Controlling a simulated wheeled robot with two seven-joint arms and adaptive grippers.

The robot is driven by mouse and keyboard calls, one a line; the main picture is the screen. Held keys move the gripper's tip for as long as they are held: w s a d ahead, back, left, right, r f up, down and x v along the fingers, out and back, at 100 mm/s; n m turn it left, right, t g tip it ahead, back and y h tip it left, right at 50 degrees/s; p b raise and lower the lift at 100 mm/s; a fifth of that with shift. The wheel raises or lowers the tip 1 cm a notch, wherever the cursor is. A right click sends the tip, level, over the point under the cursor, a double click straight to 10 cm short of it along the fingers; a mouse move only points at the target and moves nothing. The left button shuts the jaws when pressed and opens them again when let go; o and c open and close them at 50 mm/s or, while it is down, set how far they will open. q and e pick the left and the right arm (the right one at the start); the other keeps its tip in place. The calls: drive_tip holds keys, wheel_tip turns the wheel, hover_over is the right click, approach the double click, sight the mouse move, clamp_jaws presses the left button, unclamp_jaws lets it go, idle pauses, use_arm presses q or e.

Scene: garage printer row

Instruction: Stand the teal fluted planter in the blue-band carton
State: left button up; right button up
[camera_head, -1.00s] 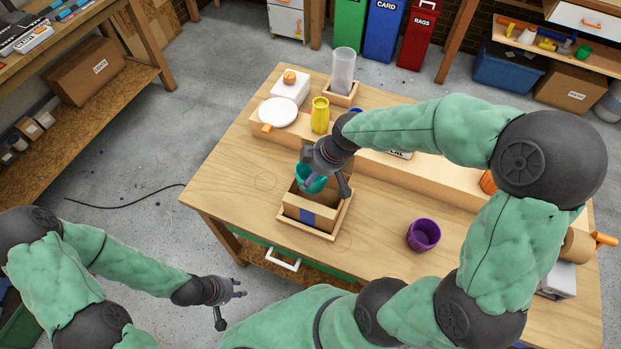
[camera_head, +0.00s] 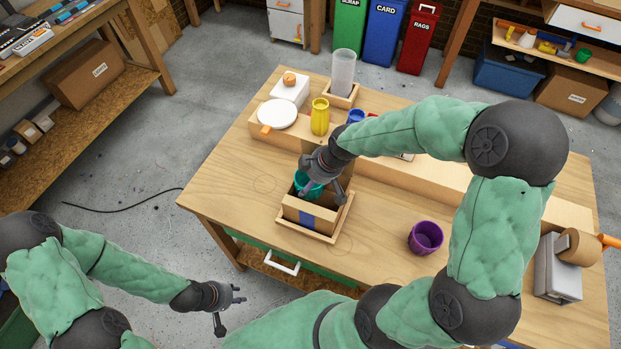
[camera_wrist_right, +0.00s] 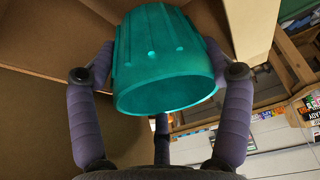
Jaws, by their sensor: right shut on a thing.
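The teal fluted planter (camera_head: 307,185) shows in the head view at the opening of the blue-band carton (camera_head: 292,208), partly hidden by my right gripper (camera_head: 322,190). The carton is open and stands in a shallow wooden tray (camera_head: 327,238) on the table; its blue band (camera_head: 308,219) faces the front. In the right wrist view the planter (camera_wrist_right: 165,60) sits between my right fingers, with cardboard walls (camera_wrist_right: 35,110) close around it. My right gripper is shut on the planter. I cannot tell whether its base touches the carton floor. My left gripper (camera_head: 236,298) hangs open and empty off the table's front left.
A purple pot (camera_head: 425,237) stands right of the carton. A yellow vase (camera_head: 320,116), a white round lid (camera_head: 277,113) and a clear cylinder (camera_head: 343,72) stand behind. A tape dispenser (camera_head: 559,270) is at the right. The table's left part is clear.

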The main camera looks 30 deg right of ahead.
drive_tip(key=shift+s+f+b, duration=0.1)
drive_tip(key=shift+f+b, duration=0.2)
drive_tip(key=shift+f, duration=0.1)
drive_tip(key=o, duration=1)
drive_tip(key=shift+r+p, duration=0.5)
drive_tip(key=p+v, duration=0.3)
drive_tip(key=v, duration=0.9)
drive_tip(key=shift+r, duration=0.15)
